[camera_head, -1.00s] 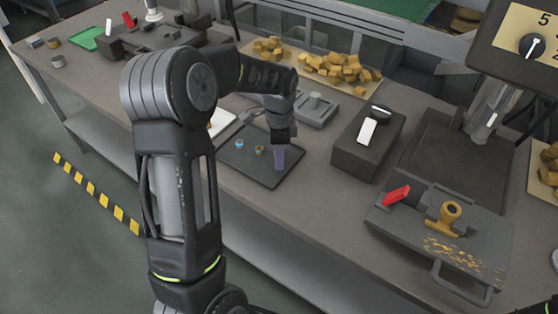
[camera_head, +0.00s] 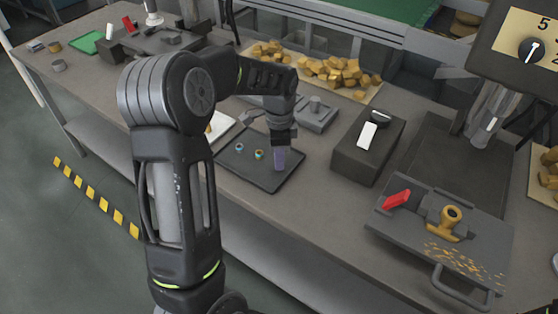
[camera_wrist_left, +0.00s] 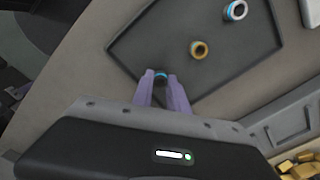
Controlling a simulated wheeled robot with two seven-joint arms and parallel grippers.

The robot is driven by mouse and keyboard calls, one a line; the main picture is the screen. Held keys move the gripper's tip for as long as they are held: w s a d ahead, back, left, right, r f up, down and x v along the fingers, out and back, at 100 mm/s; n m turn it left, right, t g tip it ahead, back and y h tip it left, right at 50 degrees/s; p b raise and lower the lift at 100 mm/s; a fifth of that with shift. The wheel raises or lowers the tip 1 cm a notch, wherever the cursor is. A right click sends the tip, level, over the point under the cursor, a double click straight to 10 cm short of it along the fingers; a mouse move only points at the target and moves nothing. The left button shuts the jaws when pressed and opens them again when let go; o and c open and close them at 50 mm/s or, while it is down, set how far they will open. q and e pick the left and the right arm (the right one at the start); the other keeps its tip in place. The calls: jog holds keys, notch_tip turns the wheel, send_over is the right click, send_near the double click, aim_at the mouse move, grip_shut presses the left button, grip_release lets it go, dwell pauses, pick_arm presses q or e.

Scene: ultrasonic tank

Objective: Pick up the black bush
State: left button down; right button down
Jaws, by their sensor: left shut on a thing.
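My left gripper (camera_head: 279,163) points down over the right part of a dark tray (camera_head: 258,180) on the bench. In the left wrist view its two purple fingers (camera_wrist_left: 160,82) are shut on a small dark bush (camera_wrist_left: 160,76) with a blue ring, which is mostly hidden between the fingertips. I cannot tell whether the bush touches the tray. A gold bush (camera_wrist_left: 199,49) and a silver bush with a blue ring (camera_wrist_left: 236,10) stand on the tray, apart from the fingers. My right gripper is not in view.
Behind the tray is a grey fixture with a round post (camera_head: 315,105). A dark box with a white switch (camera_head: 366,136) stands to the right. Brass pieces (camera_head: 345,72) are heaped at the back. A grey plate with a gold part (camera_head: 444,220) is at the right.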

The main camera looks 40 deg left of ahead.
pick_arm(q)
notch_tip(320, 180, up, 9)
jog(key=shift+b, duration=0.3)
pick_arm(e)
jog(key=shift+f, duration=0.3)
pick_arm(q)
jog(key=shift+r, duration=0.1)
